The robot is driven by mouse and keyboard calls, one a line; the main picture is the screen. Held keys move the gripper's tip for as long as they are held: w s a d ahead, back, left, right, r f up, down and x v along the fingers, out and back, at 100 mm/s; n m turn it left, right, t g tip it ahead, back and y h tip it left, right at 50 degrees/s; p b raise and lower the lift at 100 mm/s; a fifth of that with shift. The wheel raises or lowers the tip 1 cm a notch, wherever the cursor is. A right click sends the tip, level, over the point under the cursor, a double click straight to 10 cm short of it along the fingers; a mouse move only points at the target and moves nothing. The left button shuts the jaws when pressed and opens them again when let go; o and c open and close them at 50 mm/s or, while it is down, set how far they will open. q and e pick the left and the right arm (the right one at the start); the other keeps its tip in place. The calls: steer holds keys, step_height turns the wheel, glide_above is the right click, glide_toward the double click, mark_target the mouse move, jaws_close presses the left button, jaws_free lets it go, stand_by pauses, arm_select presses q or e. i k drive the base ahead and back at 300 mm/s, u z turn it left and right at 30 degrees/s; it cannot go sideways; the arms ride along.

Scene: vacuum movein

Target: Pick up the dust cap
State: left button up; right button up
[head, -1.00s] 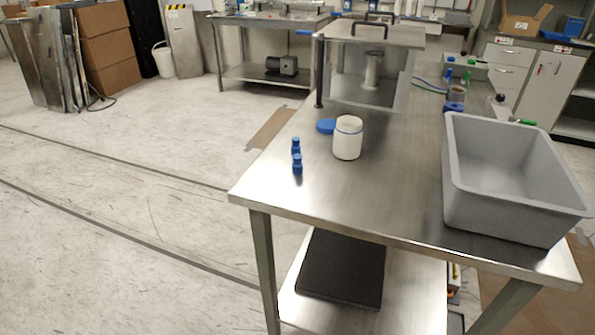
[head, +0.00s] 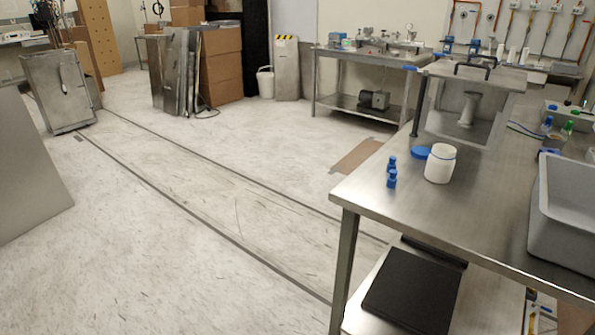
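A flat round blue cap (head: 420,153) lies on the steel table (head: 465,205), just left of a white jar (head: 440,164); it may be the dust cap, but I cannot tell for sure. Two small blue fittings (head: 392,172) stand close together near the table's left edge. More blue and green small parts (head: 569,126) sit at the far right, too small to identify. Neither of my grippers shows in the head view.
A grey bin (head: 565,205) stands on the table's right side. A clear-walled box (head: 466,112) stands at its far end. A black slab (head: 412,292) lies on the lower shelf. The floor left of the table is open.

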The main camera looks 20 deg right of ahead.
mark_target(392, 183)
steer(key=u, duration=0.9)
steer(key=i, duration=1.4)
steer(key=z, duration=0.8)
